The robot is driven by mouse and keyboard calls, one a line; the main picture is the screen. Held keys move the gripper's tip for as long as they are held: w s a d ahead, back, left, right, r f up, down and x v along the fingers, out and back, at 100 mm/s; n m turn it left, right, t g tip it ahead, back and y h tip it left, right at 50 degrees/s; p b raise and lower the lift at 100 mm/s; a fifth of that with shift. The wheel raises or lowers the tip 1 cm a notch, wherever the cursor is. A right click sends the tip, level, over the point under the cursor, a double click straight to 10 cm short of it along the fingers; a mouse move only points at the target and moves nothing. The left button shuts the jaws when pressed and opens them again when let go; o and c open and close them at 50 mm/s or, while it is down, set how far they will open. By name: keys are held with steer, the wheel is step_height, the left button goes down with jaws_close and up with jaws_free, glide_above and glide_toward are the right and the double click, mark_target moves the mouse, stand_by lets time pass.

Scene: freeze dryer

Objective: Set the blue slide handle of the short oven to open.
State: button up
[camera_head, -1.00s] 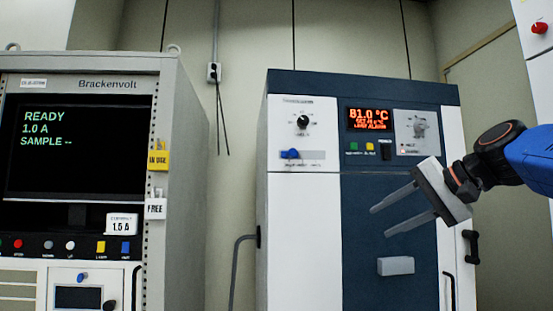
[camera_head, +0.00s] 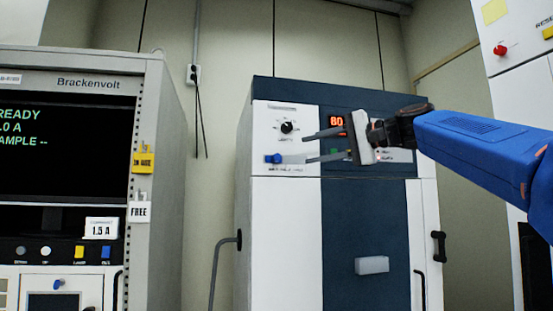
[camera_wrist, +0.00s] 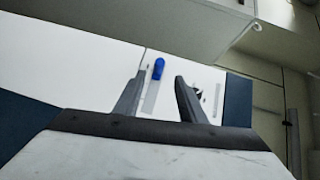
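The short oven (camera_head: 275,230) is a white and dark blue cabinet with a control panel at its top. The blue slide handle (camera_head: 273,159) sits at the left end of its pale slot on the white panel, below a black knob (camera_head: 287,127). My gripper (camera_head: 306,146) is open and empty, its two fingers pointing left toward the handle, with a gap to its right. In the wrist view the blue handle (camera_wrist: 158,68) shows beyond and between the two open fingertips. The label under the slot is too small to read.
A grey Brackenvolt cabinet (camera_head: 160,180) with a dark screen stands at the left. A grey box-shaped handle (camera_head: 372,265) juts from the oven's front, and a black handle (camera_head: 438,246) is on its right side. A white cabinet with a red button (camera_head: 500,50) is at the right.

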mark_target(277, 157)
steer(key=x, duration=1.2)
steer(key=shift+w+a, duration=0.1)
jaws_close()
